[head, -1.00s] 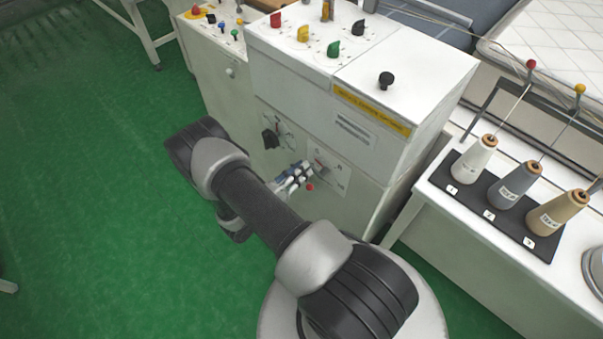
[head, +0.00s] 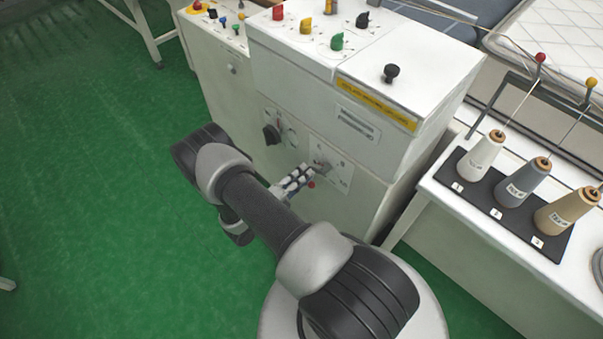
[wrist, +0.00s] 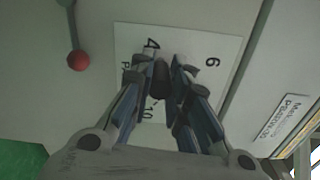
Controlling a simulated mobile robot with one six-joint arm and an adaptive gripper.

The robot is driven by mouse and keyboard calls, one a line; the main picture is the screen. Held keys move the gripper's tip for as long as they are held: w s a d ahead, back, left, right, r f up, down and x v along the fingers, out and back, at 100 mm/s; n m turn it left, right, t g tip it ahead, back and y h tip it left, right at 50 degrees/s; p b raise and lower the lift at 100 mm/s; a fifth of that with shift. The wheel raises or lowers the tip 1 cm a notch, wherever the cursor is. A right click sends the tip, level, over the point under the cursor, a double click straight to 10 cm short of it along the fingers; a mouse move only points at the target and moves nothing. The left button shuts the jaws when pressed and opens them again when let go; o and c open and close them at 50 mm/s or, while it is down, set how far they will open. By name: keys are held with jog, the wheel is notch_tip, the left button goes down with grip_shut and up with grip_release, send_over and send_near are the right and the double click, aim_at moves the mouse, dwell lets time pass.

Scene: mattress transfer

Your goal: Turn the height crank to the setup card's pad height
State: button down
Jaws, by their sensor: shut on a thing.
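My gripper (head: 305,176) reaches the front of the white machine cabinet (head: 395,165). In the wrist view its fingers (wrist: 160,72) close around a dark handle (wrist: 160,82) standing before a white scale plate (wrist: 203,45). This seems to be the height crank, but the fingers hide much of it. The plate shows 4, 6 and 10; a pointer setting cannot be read. A red ball (wrist: 78,60) on a grey lever lies left of the fingers, apart from them. A white printed card (wrist: 281,124) is right of the plate; its text is mostly too small to read.
A black knob (head: 271,134) is on the cabinet front, left of my gripper. Coloured knobs (head: 306,26) and a black one (head: 391,73) stand on top. Thread cones (head: 484,153) stand on the right table. Green floor (head: 90,200) is clear at left.

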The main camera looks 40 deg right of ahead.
jog(key=shift+s+f+n, duration=0.2)
jog(key=shift+s+n, duration=0.05)
jog(key=shift+n, duration=0.25)
jog(key=c, duration=1.7)
grip_release()
jog(key=shift+o, duration=0.6)
jog(key=shift+a, duration=0.1)
jog(key=shift+a+f, duration=0.25)
jog(key=shift+a, duration=0.35)
jog(key=shift+o, duration=0.5)
jog(key=s+a, duration=0.1)
jog(key=a, duration=0.9)
jog(key=shift+r, duration=0.4)
jog(key=shift+w+a+f, duration=0.1)
jog(key=shift+w+a, duration=0.05)
jog(key=shift+a, duration=0.2)
